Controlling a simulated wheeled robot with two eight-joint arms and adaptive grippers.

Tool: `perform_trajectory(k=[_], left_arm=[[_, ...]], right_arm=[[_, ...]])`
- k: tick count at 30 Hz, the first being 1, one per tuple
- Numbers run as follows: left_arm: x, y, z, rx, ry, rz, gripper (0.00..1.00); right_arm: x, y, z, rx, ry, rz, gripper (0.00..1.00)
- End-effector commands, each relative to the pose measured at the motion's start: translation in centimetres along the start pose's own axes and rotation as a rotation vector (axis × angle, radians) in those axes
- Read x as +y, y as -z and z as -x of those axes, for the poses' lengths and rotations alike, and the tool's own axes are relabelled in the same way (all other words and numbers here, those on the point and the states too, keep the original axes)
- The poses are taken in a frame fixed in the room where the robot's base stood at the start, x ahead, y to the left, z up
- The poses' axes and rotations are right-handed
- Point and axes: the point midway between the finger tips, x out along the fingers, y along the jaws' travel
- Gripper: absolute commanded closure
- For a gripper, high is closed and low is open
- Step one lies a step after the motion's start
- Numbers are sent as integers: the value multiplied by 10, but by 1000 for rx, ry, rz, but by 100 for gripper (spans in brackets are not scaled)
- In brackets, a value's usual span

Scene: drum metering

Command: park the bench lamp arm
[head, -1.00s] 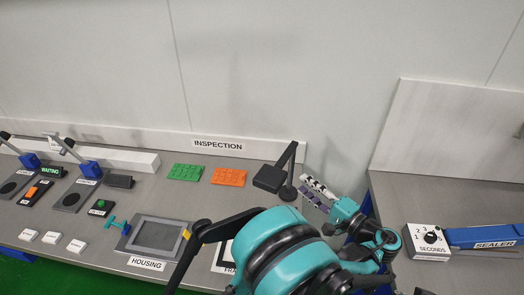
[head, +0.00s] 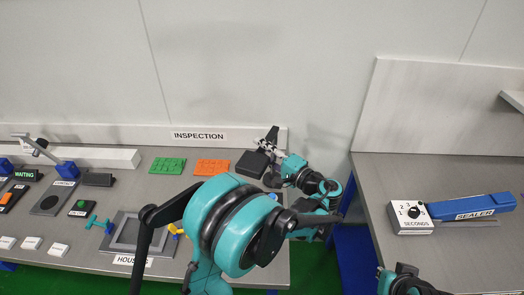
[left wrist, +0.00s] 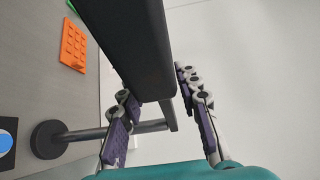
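The bench lamp has a black, boxy head (head: 250,164) at the back right of the inspection bench. In the head view my left gripper (head: 267,142) is at the lamp's upper part, and my arm hides much of its post and base. In the left wrist view the dark lamp part (left wrist: 140,45) runs between the fingers of my left gripper (left wrist: 163,115). The fingers are spread, one on each side of it; I cannot tell whether either touches. The lamp's post (left wrist: 90,134) and round base (left wrist: 47,140) show at lower left.
A green tray (head: 167,165) and an orange tray (head: 212,167) lie left of the lamp. A grey housing fixture (head: 124,235) is nearer the front. A gap separates this bench from the one with the blue sealer (head: 470,207). The wall is close behind.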

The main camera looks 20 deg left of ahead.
Motion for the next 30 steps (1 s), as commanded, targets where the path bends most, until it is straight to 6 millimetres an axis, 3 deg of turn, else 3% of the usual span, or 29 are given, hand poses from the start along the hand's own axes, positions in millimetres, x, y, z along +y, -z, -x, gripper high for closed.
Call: perform_trajectory(k=[6, 10, 11, 22, 30], left_arm=[[0, 0, 0, 0, 0, 0, 67], [0, 0, 0, 0, 0, 0, 99], [0, 0, 0, 0, 0, 0, 100], [0, -2, -2, 22, -1, 0, 100], [1, -8, -18, 153, -1, -2, 100]], right_arm=[[0, 0, 0, 0, 0, 0, 100], [0, 0, 0, 0, 0, 0, 100], [0, 0, 0, 0, 0, 0, 100], [0, 0, 0, 0, 0, 0, 100], [0, -2, -2, 0, 0, 0, 100]])
